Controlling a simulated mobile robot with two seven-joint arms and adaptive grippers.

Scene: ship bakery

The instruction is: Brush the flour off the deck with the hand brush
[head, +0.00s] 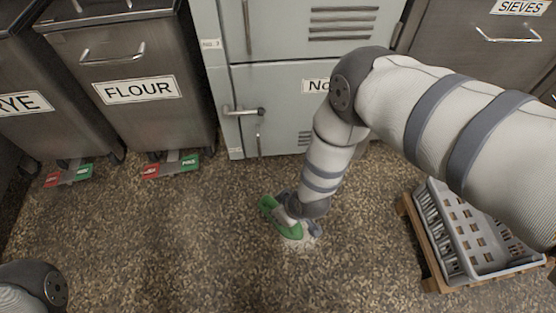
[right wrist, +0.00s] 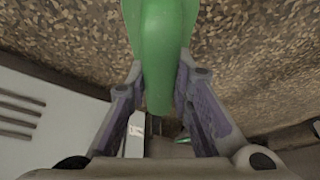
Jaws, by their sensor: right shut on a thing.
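The green hand brush (head: 268,207) is low at the deck (head: 170,245) in the middle of the head view. My right gripper (head: 292,216) is shut on it. In the right wrist view, the brush's green handle (right wrist: 163,50) sits between the two fingers of my right gripper (right wrist: 160,92). A pale patch of flour (head: 300,243) lies on the speckled deck right beside the brush. My gripper and the brush hide part of it. I cannot tell whether the bristles touch the deck. Only a joint of my left arm shows at the lower left; its gripper is out of view.
A grey crate (head: 433,250) on a wooden pallet (head: 413,230) stands at the right. A steel FLOUR bin (head: 150,115) with pedals and a pale green locker (head: 265,85) line the back. The deck left of the brush is clear.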

